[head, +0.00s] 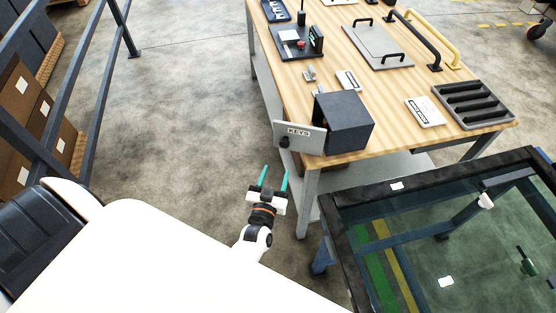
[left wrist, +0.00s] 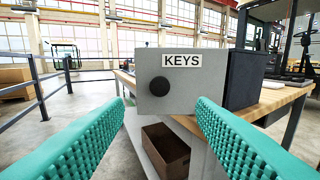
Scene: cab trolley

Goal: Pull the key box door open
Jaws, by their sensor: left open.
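The key box (head: 348,122) is a dark box on the near left corner of the wooden table. Its light grey door (head: 311,139) carries a KEYS label and a round black knob (head: 284,142). The door stands out to the left at an angle from the box, so it looks ajar; the box's inside is hidden. My left gripper (head: 276,172) is open and empty, with teal fingers pointing at the door. In the left wrist view the knob (left wrist: 159,88) lies ahead between the fingertips, apart from them. My right gripper is not in view.
The wooden table (head: 345,62) also holds a grey plate with handles (head: 377,45), a slotted tray (head: 474,103) and small devices. A glass-topped frame (head: 400,192) stands at the right. A brown bin (left wrist: 167,150) sits below the door.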

